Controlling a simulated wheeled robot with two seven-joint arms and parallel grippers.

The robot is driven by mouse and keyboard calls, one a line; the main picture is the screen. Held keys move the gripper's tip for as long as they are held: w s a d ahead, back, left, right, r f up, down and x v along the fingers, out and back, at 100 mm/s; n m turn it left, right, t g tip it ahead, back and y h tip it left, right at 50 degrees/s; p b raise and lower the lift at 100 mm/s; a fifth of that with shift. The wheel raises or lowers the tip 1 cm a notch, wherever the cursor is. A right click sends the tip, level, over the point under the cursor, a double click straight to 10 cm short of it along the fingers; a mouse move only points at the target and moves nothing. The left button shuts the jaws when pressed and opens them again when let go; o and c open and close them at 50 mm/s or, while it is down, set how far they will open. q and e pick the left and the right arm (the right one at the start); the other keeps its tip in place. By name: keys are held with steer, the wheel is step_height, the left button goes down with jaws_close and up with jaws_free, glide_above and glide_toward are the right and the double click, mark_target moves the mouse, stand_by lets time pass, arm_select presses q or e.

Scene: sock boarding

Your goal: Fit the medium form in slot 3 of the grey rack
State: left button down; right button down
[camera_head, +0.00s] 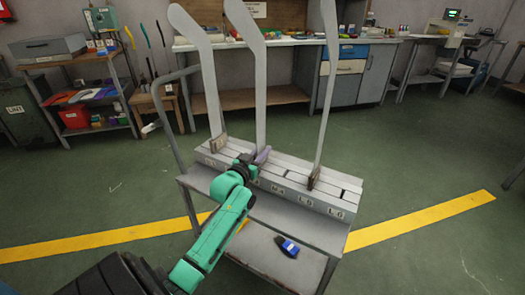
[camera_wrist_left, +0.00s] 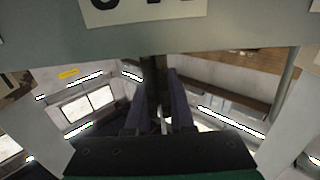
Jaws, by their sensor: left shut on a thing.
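The grey rack (camera_head: 283,186) is a low grey stand with slots along its top and small labels on its front edge. Three tall, flat, pale forms with bent tops stand upright over it. My left gripper (camera_head: 262,155) is at the foot of the middle form (camera_head: 260,85) and shut on it. The gripper hides that form's foot, so I cannot tell how it sits in its slot. In the left wrist view, the fingers (camera_wrist_left: 157,110) close around a dark upright piece; a cut-off label shows above. My right gripper is out of view.
The left form (camera_head: 208,75) and right form (camera_head: 328,90) stand beside the held one, with brown blocks at their feet. A curved grey handle rises at the rack's left. A blue-and-black item (camera_head: 287,247) lies on the lower shelf. Green floor is open to the right.

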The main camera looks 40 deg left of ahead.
arm_select(q)
steer(key=shift+f, duration=0.1)
steer(key=c, duration=0.7)
jaws_free()
steer(key=shift+s, duration=0.1)
steer(key=shift+s, duration=0.25)
steer(key=s+d+p, duration=0.2)
steer(key=s, duration=1.1)
steer(key=shift+s+d, duration=0.25)
steer(key=shift+s, duration=0.1)
